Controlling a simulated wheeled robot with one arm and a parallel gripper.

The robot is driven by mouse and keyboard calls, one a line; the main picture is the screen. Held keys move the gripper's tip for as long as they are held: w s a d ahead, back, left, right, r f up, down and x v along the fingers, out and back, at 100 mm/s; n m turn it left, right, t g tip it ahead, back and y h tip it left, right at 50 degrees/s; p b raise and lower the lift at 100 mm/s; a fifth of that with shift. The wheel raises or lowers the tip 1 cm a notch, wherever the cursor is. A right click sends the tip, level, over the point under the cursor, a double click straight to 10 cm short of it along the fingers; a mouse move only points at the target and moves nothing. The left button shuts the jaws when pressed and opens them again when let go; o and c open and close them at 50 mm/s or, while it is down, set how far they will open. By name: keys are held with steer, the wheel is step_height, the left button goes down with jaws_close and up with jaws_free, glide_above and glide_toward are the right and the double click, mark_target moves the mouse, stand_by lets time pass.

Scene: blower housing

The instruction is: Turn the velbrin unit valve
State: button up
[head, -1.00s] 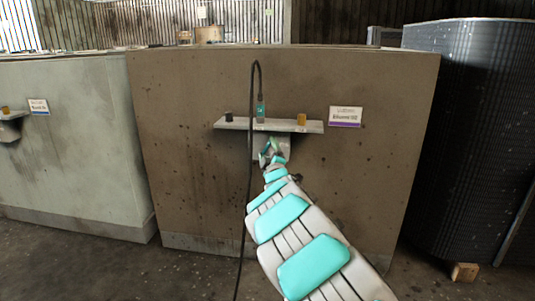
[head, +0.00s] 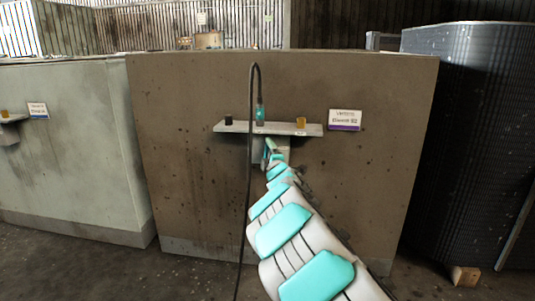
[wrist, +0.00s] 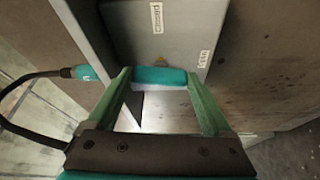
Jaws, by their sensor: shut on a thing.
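A teal bar-shaped handle (wrist: 160,77), which looks like the valve handle, lies against a grey housing (wrist: 158,35) with small labels in the wrist view. My gripper (wrist: 158,80) has its two green fingers at either end of this handle and is shut on it. In the head view my gripper (head: 270,150) is just under the shelf (head: 283,128) on the brown unit (head: 200,185). My own arm and the shelf hide most of the handle there.
A black cable (head: 249,190) hangs just left of my arm from a teal plug (head: 260,114) on the shelf. A black knob (head: 228,120) and an amber piece (head: 301,122) flank the plug. A sign (head: 345,120) is at right. A dark ribbed cylinder (head: 470,140) stands farther right.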

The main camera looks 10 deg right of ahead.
steer(key=o, duration=1.1)
steer(key=shift+o, duration=0.2)
steer(key=s, duration=0.7)
steer(key=shift+s+d+f, duration=0.25)
steer(key=shift+s+f, duration=0.05)
steer(key=shift+s, duration=0.05)
